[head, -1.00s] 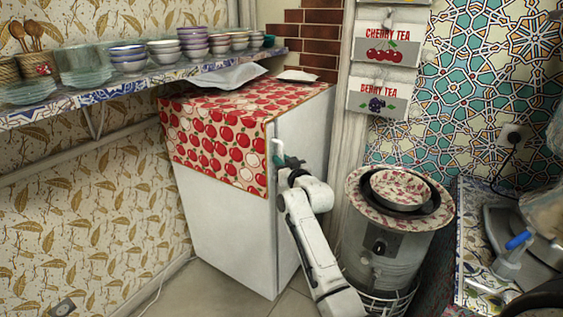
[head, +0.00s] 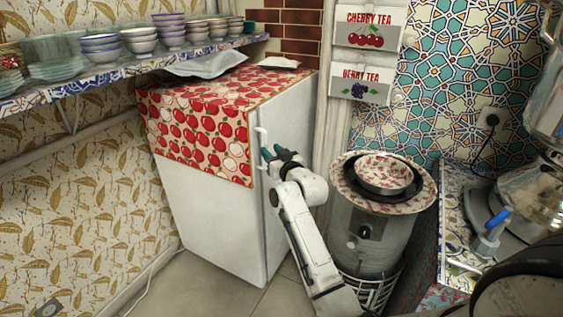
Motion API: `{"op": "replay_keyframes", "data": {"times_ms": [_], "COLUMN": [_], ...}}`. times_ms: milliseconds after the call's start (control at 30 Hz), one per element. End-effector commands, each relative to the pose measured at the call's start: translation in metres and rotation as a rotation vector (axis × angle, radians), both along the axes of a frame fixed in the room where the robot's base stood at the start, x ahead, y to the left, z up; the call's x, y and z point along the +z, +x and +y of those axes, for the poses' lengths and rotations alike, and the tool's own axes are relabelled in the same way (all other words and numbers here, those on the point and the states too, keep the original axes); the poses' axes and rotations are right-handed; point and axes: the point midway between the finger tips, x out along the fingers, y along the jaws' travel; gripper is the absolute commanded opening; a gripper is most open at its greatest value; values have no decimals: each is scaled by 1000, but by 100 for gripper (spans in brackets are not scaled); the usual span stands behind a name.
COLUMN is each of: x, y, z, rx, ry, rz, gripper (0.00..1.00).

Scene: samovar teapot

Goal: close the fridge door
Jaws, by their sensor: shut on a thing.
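The white fridge (head: 215,218) stands in the corner, with a red apple-print cloth (head: 200,125) over its top and upper side. Its right-hand face (head: 285,125) carries a white upright handle (head: 262,136) near the front vertical edge. My gripper (head: 269,157) is shut on the handle, with its dark fingers around the handle's lower part. My wrist and arm hide part of the face below the handle. No wide door gap shows; I cannot tell whether the door is fully shut.
A metal drum-shaped unit (head: 375,235) with a patterned bowl (head: 383,174) on top stands right of my arm. A tiled counter (head: 455,225) is at the far right. A shelf (head: 150,68) of bowls runs along the left wall. Bare floor (head: 205,290) shows in front of the fridge.

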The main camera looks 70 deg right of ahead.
Motion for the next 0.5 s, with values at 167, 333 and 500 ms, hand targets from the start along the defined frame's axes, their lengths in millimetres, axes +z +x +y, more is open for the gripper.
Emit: {"op": "replay_keyframes", "data": {"times_ms": [167, 333, 500], "x": [-2, -2, -2], "y": [-32, -52, -60], "z": [21, 37, 45], "rx": [-6, -6, -5], "ry": [2, 2, 2], "rz": [2, 3, 4], "gripper": [30, 30, 30]}}
